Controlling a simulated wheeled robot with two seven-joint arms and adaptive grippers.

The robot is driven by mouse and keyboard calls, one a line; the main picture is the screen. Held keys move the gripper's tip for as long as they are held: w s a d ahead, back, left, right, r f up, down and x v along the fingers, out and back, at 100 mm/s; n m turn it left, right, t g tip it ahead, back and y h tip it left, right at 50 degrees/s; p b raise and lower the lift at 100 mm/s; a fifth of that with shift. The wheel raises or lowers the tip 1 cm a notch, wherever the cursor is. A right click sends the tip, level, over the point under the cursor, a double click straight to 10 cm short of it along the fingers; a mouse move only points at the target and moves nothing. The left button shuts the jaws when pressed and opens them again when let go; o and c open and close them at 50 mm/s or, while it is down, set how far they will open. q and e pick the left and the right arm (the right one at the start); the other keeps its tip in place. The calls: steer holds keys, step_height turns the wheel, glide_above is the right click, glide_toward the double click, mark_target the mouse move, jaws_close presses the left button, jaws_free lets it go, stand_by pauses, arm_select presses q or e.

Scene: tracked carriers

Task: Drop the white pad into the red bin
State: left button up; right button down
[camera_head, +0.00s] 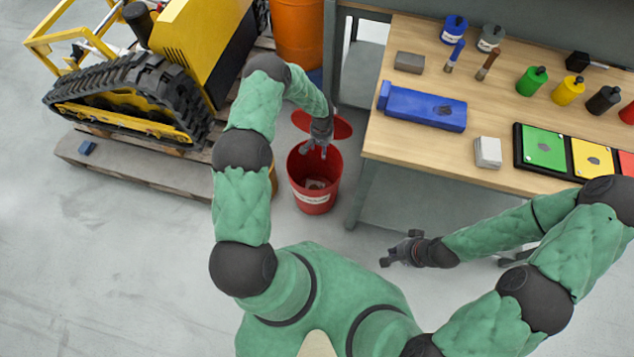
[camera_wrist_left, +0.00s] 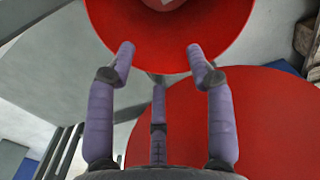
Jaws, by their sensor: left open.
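The red bin (camera_head: 313,200) stands on the floor left of the workbench, its round red lid (camera_head: 338,126) raised at the back. My left gripper (camera_head: 314,152) is open and empty over the bin's mouth. In the left wrist view its spread fingers (camera_wrist_left: 157,52) are in front of the bin's red inside (camera_wrist_left: 215,25). A small pale item (camera_head: 316,184) lies inside the bin, partly seen; I cannot tell whether it is a pad. A white pad-like block (camera_head: 488,153) lies on the bench near its front edge. My right gripper (camera_head: 396,250) is open and empty, away from the bench.
The wooden bench (camera_head: 400,135) bears a blue case (camera_head: 424,107), a grey block (camera_head: 409,62), brushes, several small bottles and a tray of coloured panels (camera_head: 543,147). A yellow tracked machine (camera_head: 140,90) stands on a pallet at left, beside an orange drum (camera_head: 298,35). Floor at lower left is clear.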

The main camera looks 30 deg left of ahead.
arm_select(q)
step_height(320, 180, up, 9)
stand_by(0.3)
stand_by(0.5)
